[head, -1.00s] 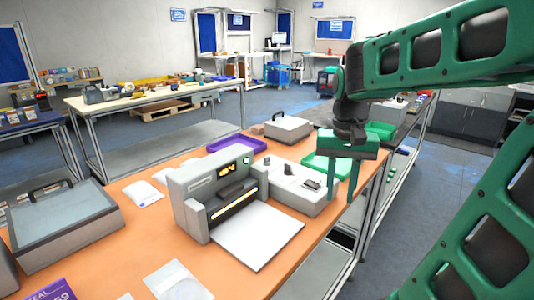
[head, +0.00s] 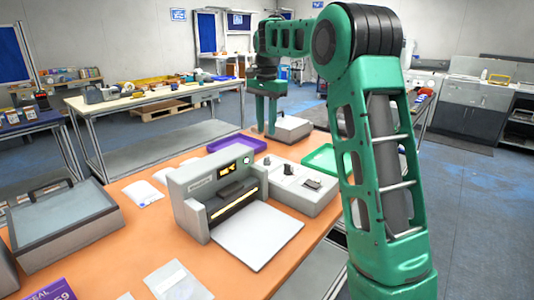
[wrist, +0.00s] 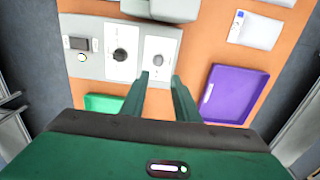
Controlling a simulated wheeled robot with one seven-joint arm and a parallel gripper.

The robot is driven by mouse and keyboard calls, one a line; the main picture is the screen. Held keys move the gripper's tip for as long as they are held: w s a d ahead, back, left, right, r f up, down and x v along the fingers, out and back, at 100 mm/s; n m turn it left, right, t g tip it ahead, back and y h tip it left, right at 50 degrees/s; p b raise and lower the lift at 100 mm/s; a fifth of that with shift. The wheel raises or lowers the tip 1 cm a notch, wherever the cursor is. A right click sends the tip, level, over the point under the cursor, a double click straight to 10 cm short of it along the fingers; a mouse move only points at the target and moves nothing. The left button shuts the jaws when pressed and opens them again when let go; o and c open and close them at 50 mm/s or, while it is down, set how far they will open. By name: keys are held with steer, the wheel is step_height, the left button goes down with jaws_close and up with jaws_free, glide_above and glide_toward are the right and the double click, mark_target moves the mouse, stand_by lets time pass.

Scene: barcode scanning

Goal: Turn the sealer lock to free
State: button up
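The grey sealer (head: 207,205) stands on the orange table, with a lit display and a glowing slot. Beside it is a light grey control box (head: 315,198), also seen in the wrist view (wrist: 88,65). In the wrist view the box carries a larger black knob (wrist: 120,55) and a smaller dark knob (wrist: 158,60) on white panels. I cannot tell which is the lock, or read its setting. My gripper (head: 265,131) hangs over the far part of the table. Its fingers (wrist: 160,77) are apart and empty, with the smaller knob appearing just beyond their tips.
A purple tray (head: 238,142) and a green tray (head: 322,160) flank the control box. A grey case (head: 292,128) stands behind, near my gripper. A white plate (head: 258,236) lies before the sealer. Another handled case (head: 65,220) is at left.

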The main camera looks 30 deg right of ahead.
mark_target(267, 160)
step_height(267, 160, down, 10)
steer(key=shift+f, duration=0.1)
stand_by(0.4)
jaws_close()
steer(key=shift+d, duration=0.3)
steer(key=shift+a, duration=0.2)
steer(key=shift+r, duration=0.2)
